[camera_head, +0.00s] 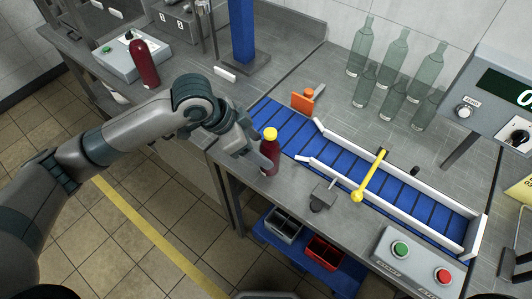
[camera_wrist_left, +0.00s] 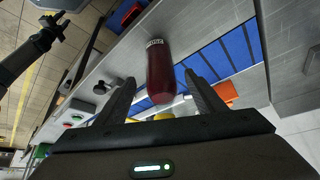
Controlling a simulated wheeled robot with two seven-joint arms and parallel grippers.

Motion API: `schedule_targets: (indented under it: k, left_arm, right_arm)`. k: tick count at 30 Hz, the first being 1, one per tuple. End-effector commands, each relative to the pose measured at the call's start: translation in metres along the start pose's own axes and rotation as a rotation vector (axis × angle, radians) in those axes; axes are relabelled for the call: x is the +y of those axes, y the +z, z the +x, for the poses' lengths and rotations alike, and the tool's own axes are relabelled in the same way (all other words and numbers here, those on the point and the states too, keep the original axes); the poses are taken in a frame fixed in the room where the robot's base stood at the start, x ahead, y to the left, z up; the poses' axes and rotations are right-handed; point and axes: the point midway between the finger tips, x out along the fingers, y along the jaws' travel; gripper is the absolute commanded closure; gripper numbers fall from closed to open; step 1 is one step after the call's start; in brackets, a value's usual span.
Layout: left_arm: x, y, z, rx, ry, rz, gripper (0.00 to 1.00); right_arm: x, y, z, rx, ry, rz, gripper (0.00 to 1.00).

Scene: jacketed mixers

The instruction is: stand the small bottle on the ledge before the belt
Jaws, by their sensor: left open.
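The small bottle (camera_head: 270,155), dark red with a yellow cap, stands upright on the grey ledge (camera_head: 238,160) at the near side of the blue belt (camera_head: 330,165). My left gripper (camera_head: 257,152) is right beside it, on its left in the head view. In the left wrist view the bottle (camera_wrist_left: 160,75) shows between the two spread fingers, with gaps on both sides. The left gripper is open and appears clear of the bottle.
A larger dark red bottle (camera_head: 145,64) stands at the back left. Several clear bottles (camera_head: 396,57) stand behind the belt. A yellow lever (camera_head: 370,176) crosses the belt, and an orange part (camera_head: 303,100) stands at its far side. A button box (camera_head: 418,262) sits at front right.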

Motion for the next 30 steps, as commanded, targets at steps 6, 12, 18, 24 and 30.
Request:
schedule_targets:
  k: [6, 12, 18, 24, 30]
  left_arm:
    - [-0.001, 0.000, -0.037, 0.002, -0.003, 0.002, 0.37]
    - [-0.001, 0.000, -0.055, 0.001, -0.001, 0.000, 0.37]
    - [0.000, -0.001, -0.058, 0.001, 0.000, 0.000, 0.37]
    - [0.000, 0.000, -0.058, 0.001, 0.000, 0.000, 0.37]
    - [0.000, 0.000, -0.058, 0.000, 0.000, 0.000, 0.37]
  right_arm:
    - [-0.002, 0.000, 0.007, 0.000, -0.002, 0.001, 0.69]
    - [-0.003, 0.000, 0.010, 0.001, -0.003, 0.002, 0.69]
    - [-0.003, 0.000, 0.010, 0.001, -0.003, 0.002, 0.69]
    - [-0.003, 0.000, 0.009, 0.001, -0.003, 0.002, 0.69]
    - [-0.003, 0.000, 0.009, 0.001, -0.003, 0.002, 0.69]
